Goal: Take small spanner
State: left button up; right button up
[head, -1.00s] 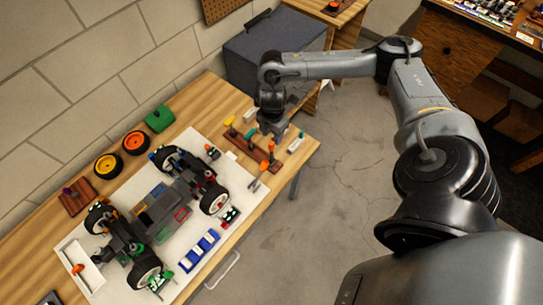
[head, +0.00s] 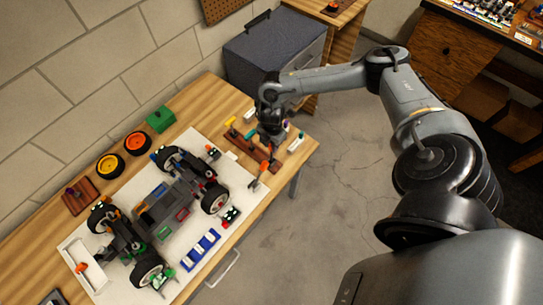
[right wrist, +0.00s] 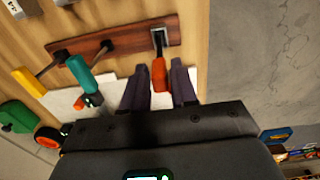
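A wooden tool rack (head: 240,146) stands at the right end of the table. In the right wrist view, the rack (right wrist: 80,42) holds a yellow-handled tool (right wrist: 29,82), a teal-handled tool (right wrist: 84,74) and a tool with an orange-red handle and metal head (right wrist: 158,74), which looks like the spanner. My right gripper (head: 271,138) is low over the rack. In the right wrist view, the dark fingers of my right gripper (right wrist: 159,84) are apart, with the orange-red handle between them and gaps on both sides. My left gripper is not in view.
A partly built car (head: 165,205) sits on a white mat (head: 205,262) left of the rack. An orange-handled tool (head: 264,167) is near the table's front edge. A green box (head: 160,119) and orange wheel (head: 137,142) are by the wall. Open floor lies right of the table.

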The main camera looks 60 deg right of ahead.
grip_shut()
jog(key=shift+r, duration=0.1)
